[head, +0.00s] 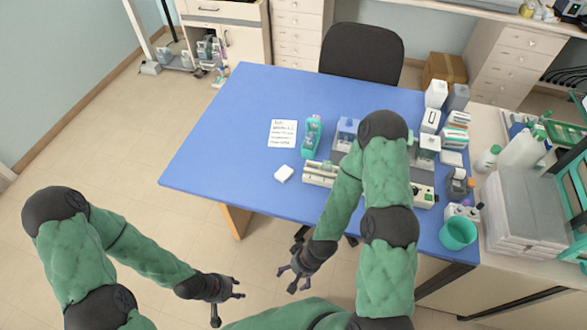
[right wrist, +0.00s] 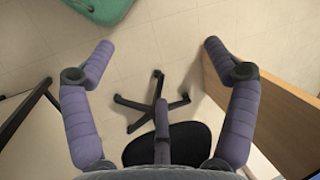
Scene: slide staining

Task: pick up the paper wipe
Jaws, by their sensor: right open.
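A small white folded piece (head: 283,173), which looks like the paper wipe, lies flat on the blue table (head: 220,130) near its front edge. It is not visible in the right wrist view. My right gripper (head: 293,284) is open and empty, below and in front of the table edge, apart from the wipe. My left gripper (head: 231,304) is open and empty, low over the floor at the left, well away from the table.
A written sheet (head: 283,133) and a green rack (head: 312,136) lie behind the wipe. A pale box-like holder (head: 320,174) stands just right of it. Bottles, boxes and a teal cup (head: 457,233) crowd the table's right side. The table's left part is clear.

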